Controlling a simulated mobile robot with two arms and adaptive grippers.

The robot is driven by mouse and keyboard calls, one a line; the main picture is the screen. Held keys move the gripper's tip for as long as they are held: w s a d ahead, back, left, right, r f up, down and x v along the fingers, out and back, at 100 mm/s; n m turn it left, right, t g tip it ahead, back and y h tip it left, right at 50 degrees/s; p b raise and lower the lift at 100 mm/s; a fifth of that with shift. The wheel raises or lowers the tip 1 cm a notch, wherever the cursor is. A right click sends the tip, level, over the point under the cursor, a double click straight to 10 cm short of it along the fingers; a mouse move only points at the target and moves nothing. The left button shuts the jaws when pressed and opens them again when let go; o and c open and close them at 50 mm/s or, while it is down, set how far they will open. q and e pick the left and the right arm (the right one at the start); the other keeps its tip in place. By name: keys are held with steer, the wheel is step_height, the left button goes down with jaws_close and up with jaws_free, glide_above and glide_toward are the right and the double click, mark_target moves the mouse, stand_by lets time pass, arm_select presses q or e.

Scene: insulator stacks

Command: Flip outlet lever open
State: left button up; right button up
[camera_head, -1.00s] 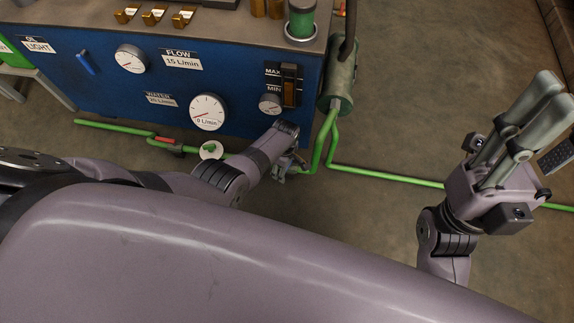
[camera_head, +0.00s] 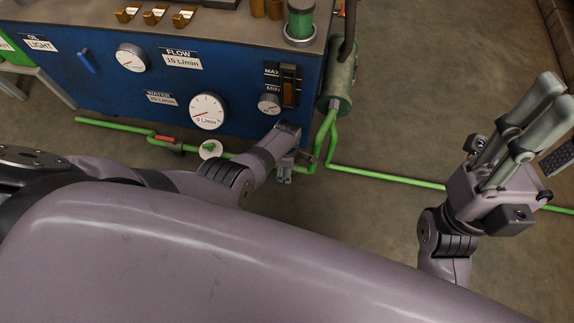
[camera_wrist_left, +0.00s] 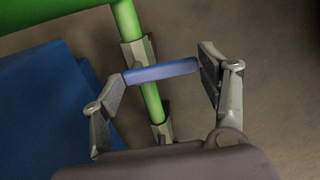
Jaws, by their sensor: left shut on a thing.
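A blue lever (camera_wrist_left: 160,71) lies crosswise over a green pipe (camera_wrist_left: 153,102) in the left wrist view, at a grey valve fitting (camera_wrist_left: 134,54). In the head view my left gripper (camera_head: 285,174) is low beside the green pipe, right of the blue cabinet's lower corner; the lever cannot be made out there. My right gripper (camera_head: 556,98) is raised at the right, away from the pipes; its fingers look close together, but their gap is unclear.
The blue cabinet (camera_head: 110,85) carries gauges, including a white 0 L/min dial (camera_head: 207,111). A red lever (camera_head: 165,139) and a white disc with a green knob (camera_head: 210,149) are on the pipe to the left. A green cylinder (camera_head: 336,90) stands beside the cabinet. Floor at right is mostly clear.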

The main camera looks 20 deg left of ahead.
arm_select(q)
steer(key=shift+s+a, duration=0.1)
steer(key=o, duration=1.7)
steer(key=shift+r, duration=0.1)
steer(key=shift+r, duration=3.65)
